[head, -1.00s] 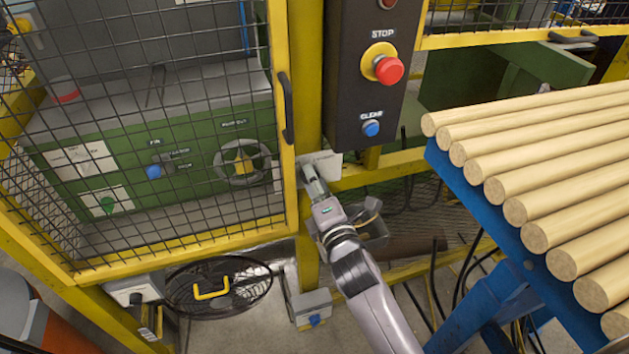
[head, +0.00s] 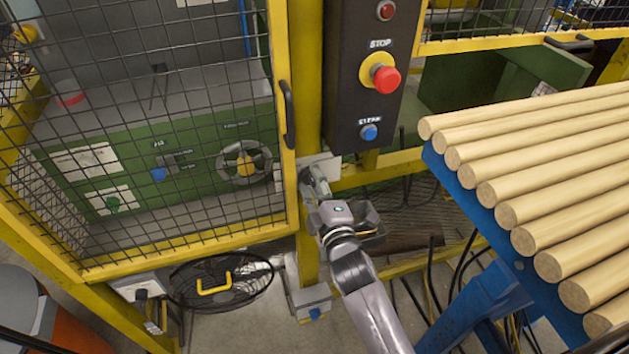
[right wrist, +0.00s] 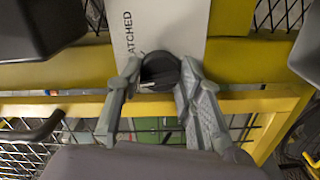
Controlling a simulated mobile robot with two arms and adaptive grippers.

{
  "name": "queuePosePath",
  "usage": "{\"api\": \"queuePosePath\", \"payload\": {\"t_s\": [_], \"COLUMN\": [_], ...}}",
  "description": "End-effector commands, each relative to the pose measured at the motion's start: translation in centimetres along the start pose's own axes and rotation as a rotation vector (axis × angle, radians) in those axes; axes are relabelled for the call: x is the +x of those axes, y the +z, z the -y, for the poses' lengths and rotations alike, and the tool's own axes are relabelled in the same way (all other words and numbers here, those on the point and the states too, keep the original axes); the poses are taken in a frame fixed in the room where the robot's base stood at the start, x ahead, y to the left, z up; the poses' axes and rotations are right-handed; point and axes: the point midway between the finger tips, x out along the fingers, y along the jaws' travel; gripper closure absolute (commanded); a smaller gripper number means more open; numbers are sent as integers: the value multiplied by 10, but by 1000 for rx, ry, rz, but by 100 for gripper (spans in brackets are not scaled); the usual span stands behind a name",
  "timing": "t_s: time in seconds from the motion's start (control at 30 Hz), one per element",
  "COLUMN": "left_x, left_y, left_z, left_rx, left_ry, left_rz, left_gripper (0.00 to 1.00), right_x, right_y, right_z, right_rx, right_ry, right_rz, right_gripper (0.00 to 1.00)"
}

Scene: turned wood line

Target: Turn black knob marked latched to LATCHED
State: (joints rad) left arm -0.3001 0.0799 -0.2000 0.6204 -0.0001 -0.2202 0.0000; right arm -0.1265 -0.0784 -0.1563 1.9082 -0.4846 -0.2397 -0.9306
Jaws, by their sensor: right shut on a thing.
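The black knob (right wrist: 160,70) sits on a pale plate (right wrist: 175,25) on the yellow post. The plate's lettering, partly cut off, reads "ATCHED" and runs sideways in the right wrist view. My right gripper (right wrist: 157,76) is shut on the knob, one finger on each side. In the head view my right gripper (head: 314,182) reaches up to the plate (head: 325,166) beside the cage door, and it hides the knob there. The knob's pointer cannot be made out. My left gripper is not in view.
A dark panel with a red stop button (head: 386,79) and a blue button (head: 369,132) stands just above. The mesh door (head: 150,130) with a black handle (head: 287,114) is to the left. Wooden rods (head: 540,180) on a blue rack (head: 465,195) lie to the right.

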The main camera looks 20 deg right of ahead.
Motion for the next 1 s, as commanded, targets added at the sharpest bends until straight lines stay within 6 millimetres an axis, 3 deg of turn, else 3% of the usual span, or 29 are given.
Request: {"api": "queuePosePath", "payload": {"t_s": [0.47,0.5,0.8,1.0], "left_x": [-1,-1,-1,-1], "left_y": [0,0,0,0], "left_z": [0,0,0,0], "left_rx": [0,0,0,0], "left_ry": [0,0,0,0], "left_rz": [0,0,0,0], "left_gripper": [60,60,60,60], "right_x": [0,0,0,0], "right_y": [0,0,0,0], "right_z": [1,1,1,0], "right_rx": [19,19,18,18], "right_ry": [-2,-2,-1,0], "right_rz": [1,1,0,0], "right_gripper": [94,66,46,46]}}
